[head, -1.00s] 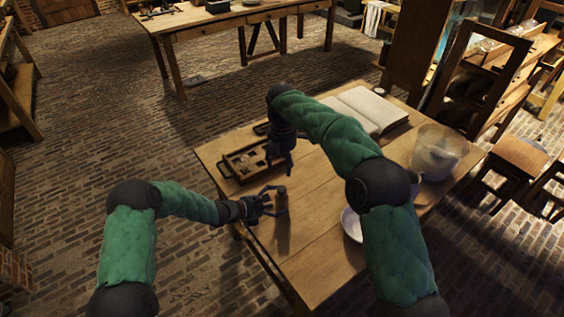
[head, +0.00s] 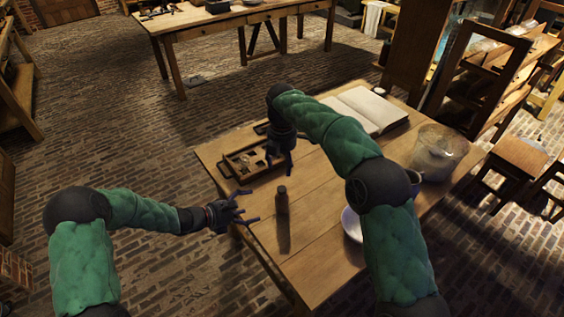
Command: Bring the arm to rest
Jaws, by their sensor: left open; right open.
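My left gripper (head: 244,208) is open and empty at the left edge of the wooden table (head: 318,237). It is to the left of a small dark brown bottle or jar (head: 282,199), apart from it. The bottle stands upright on the table. My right gripper (head: 280,158) is open and points down at the right end of a wooden tray (head: 231,170). The tray has compartments holding small items that are too small to make out. My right arm hides part of the table behind it.
An open book (head: 366,107) lies at the table's back. A glass jar (head: 440,150) stands at the right, with a dark cup (head: 413,180) beside it. Brick floor (head: 160,262) lies open to the left.

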